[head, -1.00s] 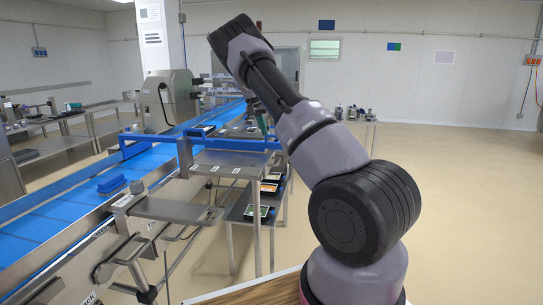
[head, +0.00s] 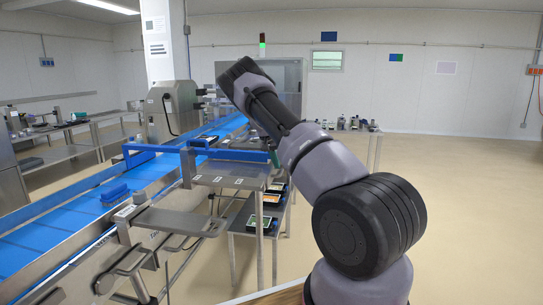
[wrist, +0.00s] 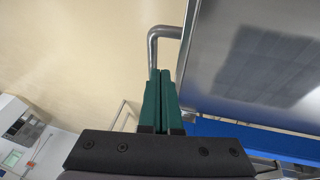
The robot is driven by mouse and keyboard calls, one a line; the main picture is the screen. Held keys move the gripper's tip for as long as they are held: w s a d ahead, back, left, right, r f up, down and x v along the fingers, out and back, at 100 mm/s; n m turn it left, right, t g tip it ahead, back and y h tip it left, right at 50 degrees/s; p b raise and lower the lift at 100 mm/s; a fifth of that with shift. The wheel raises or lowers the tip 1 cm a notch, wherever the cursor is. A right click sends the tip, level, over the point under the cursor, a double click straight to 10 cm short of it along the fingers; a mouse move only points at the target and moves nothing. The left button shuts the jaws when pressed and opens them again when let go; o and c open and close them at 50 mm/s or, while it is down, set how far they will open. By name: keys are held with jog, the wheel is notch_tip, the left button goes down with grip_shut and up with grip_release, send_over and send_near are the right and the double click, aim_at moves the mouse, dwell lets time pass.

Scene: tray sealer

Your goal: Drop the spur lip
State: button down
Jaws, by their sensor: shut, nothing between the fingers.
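A flat steel plate (head: 228,171) with a blue rail (head: 232,156) along its far side stands beside the blue conveyor. I cannot tell which part of it is the spur lip. In the wrist view the steel plate (wrist: 275,60) fills the upper right, with the blue rail (wrist: 240,133) below it. My gripper (wrist: 160,73) is shut and empty, its green fingers together. A bent steel tube (wrist: 165,31) rises just beyond the fingertips; I cannot tell whether they touch. In the head view my arm mostly hides the gripper, near the plate's right end.
A steel bracket plate (head: 180,220) juts out at the front. Shelves with several trays (head: 258,222) stand below the spur plate. The floor (head: 460,190) to the right is clear.

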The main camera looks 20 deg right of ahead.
jog(key=shift+s+d+f, duration=0.2)
jog(key=shift+d+f, duration=0.15)
jog(key=shift+f, duration=0.35)
jog(key=shift+s+d+y, duration=0.15)
jog(key=shift+d+y, duration=0.05)
jog(key=shift+y, duration=0.1)
jog(key=shift+s+d+f+t, duration=0.1)
jog(key=shift+s+d+t, duration=0.05)
jog(key=shift+t, duration=0.15)
jog(key=s+d+f+m+t+y, duration=0.2)
jog(key=d+f+t+y, duration=0.1)
jog(key=f+t+y, duration=0.6)
jog(key=f+y, duration=0.1)
jog(key=y, duration=0.2)
jog(key=shift+d+m, duration=0.2)
jog(key=shift+m, duration=0.2)
dwell(0.3)
jog(key=shift+f, duration=0.15)
dwell(0.5)
